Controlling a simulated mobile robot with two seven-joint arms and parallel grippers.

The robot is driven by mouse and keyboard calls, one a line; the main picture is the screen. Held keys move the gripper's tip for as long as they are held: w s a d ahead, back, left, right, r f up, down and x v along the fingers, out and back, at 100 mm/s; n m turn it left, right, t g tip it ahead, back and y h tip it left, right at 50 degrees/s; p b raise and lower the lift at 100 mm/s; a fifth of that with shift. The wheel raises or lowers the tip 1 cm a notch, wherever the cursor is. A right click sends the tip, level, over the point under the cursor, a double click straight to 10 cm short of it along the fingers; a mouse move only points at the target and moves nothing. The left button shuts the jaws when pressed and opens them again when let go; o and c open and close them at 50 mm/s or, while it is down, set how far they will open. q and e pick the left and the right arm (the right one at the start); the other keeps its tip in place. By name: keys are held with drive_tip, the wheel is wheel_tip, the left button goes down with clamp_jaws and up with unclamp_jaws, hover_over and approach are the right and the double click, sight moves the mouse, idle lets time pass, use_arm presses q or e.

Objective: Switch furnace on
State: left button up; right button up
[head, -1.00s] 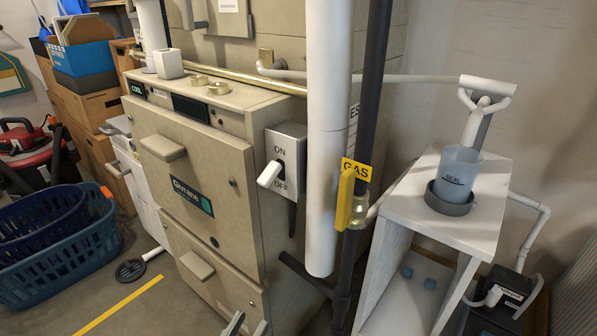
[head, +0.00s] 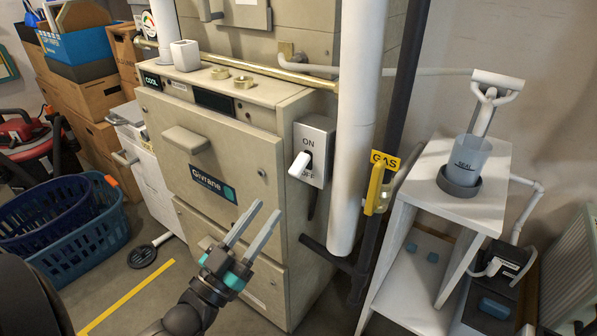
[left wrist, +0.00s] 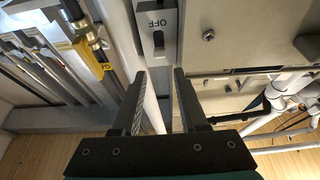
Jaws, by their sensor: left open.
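The furnace (head: 235,150) is a beige cabinet with a Givrane label. A grey switch box (head: 322,140) marked ON at the top is fixed to its right side, and its white lever (head: 300,165) points down and outward. In the left wrist view the switch box (left wrist: 156,22) shows OFF, upside down, at the top centre, with the lever (left wrist: 158,42) below it. My left gripper (head: 265,221) is open and empty in front of the furnace, below and left of the switch and apart from it. It also shows in the left wrist view (left wrist: 157,75). My right gripper is not seen.
A white vertical pipe (head: 360,130) and a dark pipe with a yellow gas valve handle (head: 374,190) stand right of the switch. A white shelf stand (head: 450,200) is further right. Laundry baskets (head: 80,245) and boxes are at left.

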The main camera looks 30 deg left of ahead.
sight(292, 175)
use_arm(q)
drive_tip(key=b+x, duration=0.1)
drive_tip(key=x, duration=0.5)
drive_tip(key=shift+w+r, duration=0.1)
drive_tip(key=shift+w, duration=0.2)
drive_tip(key=shift+b+x, duration=0.55)
drive_tip(key=shift+x, duration=1.8)
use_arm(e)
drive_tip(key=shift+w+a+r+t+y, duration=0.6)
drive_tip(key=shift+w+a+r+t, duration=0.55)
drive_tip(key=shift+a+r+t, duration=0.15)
use_arm(q)
clamp_jaws()
